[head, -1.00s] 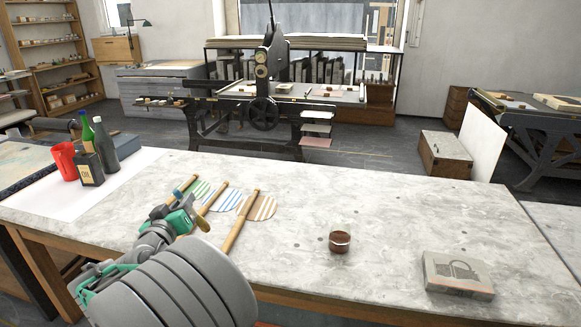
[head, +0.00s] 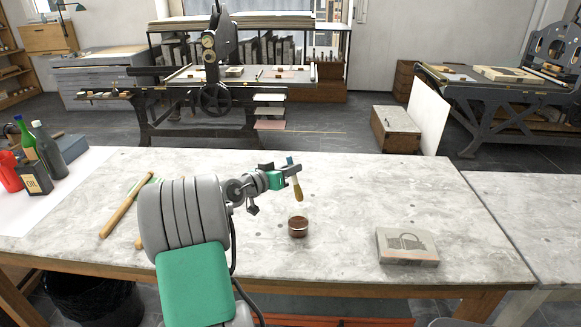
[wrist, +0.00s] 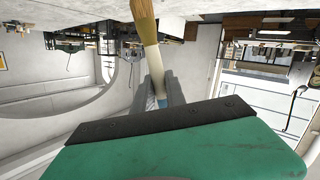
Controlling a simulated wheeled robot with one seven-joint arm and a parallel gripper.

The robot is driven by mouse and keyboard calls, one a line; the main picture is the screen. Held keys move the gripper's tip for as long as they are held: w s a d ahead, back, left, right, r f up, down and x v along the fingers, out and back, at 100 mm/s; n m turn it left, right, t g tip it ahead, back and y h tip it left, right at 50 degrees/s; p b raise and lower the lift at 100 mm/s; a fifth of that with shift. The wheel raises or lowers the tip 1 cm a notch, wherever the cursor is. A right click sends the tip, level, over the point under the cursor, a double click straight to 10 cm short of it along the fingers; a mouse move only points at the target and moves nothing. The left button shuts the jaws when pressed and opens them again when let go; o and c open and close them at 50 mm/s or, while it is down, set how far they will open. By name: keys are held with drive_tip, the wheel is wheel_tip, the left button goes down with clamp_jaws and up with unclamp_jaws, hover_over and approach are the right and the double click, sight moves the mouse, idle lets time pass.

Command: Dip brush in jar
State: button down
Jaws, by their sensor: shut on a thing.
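My gripper (head: 290,167) is shut on the brush (head: 298,190), which has a blue end at the top and a tan tip pointing down. In the wrist view the brush (wrist: 150,45) stands between the two fingers (wrist: 163,95), its tip towards the top edge of the picture. The jar (head: 298,227) is a small round vessel with dark brown contents, on the pale stone table (head: 350,190). In the head view the brush tip hangs above the jar, apart from it. The jar is not clearly visible in the wrist view.
A stone block with a drawing (head: 407,247) lies right of the jar. A wooden stick (head: 125,205) lies left, partly behind my arm. Bottles (head: 46,150) and a red container (head: 9,172) stand at the far left. The table around the jar is clear.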

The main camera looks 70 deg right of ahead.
wheel_tip(320, 180, down, 10)
drive_tip(key=b, duration=0.7)
drive_tip(key=shift+f, duration=0.1)
